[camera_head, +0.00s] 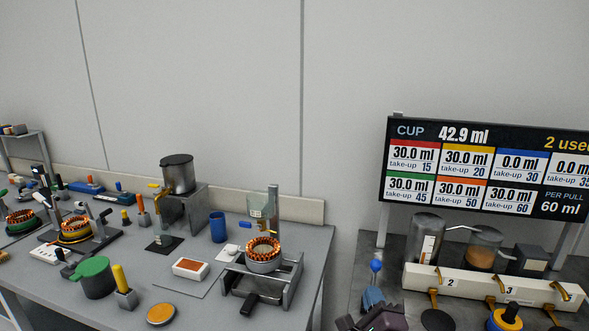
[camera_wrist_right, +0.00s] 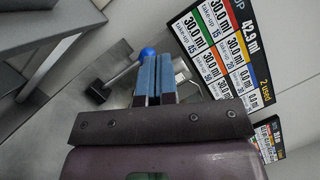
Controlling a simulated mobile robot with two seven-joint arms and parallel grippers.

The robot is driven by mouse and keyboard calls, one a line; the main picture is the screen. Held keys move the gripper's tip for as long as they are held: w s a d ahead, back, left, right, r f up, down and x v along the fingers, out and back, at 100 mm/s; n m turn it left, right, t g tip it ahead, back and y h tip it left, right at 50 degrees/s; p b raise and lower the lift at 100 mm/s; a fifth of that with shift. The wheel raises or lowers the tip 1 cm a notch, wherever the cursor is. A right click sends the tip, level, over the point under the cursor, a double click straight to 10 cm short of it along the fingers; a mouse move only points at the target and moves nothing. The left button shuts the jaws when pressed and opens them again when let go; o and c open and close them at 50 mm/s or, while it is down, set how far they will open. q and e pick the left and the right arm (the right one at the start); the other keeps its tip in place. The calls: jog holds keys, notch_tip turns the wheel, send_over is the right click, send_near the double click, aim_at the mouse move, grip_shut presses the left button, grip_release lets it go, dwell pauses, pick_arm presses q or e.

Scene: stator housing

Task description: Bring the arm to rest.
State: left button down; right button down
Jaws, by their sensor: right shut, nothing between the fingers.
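My right gripper (camera_head: 372,300) is low in the head view, right of the grey table, with its blue fingers pointing away from me. In the right wrist view the two blue fingers (camera_wrist_right: 155,80) lie side by side, shut with nothing between them. A lever with a blue ball knob shows just beyond the fingertips in the head view (camera_head: 376,265) and in the wrist view (camera_wrist_right: 148,53). I cannot tell whether the fingers touch it. My left gripper is not in view.
A display board (camera_head: 490,165) stands above a white rack (camera_head: 490,283) with clear vessels (camera_head: 427,240) at right. The grey table (camera_head: 205,308) at left bears a wound stator (camera_head: 263,248) in a fixture, a dark canister (camera_head: 177,175) and a green-lidded pot (camera_head: 93,272). A gap separates the two tables.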

jog(key=s+d+f+n+g, duration=0.1)
jog(key=s+f+n, duration=0.2)
jog(key=n, duration=0.3)
jog(key=s+d+f+n+g+y, duration=0.1)
jog(key=s+f+n+g, duration=0.1)
jog(key=n, duration=0.4)
jog(key=s+d+f+n+g, duration=0.1)
jog(key=s+d+f+n, duration=0.1)
jog(key=s+f+n, duration=0.2)
jog(key=shift+s+f+n+y, duration=0.15)
jog(key=shift+f+n, duration=0.15)
jog(key=shift+n, duration=0.35)
jog(key=shift+s+f+n+y, duration=0.15)
jog(key=shift+f+n, duration=0.1)
jog(key=shift+n, duration=0.4)
jog(key=s+d+f+n+g+h, duration=0.1)
jog(key=s+d+f+n+g, duration=0.1)
jog(key=s+f, duration=0.3)
jog(key=s+d+f+n+g+h, duration=0.1)
jog(key=s+d+f, duration=0.3)
jog(key=s, duration=0.8)
jog(key=shift+d+f+n+g, duration=0.3)
jog(key=shift+f+n+g, duration=0.5)
jog(key=shift+f+n, duration=0.15)
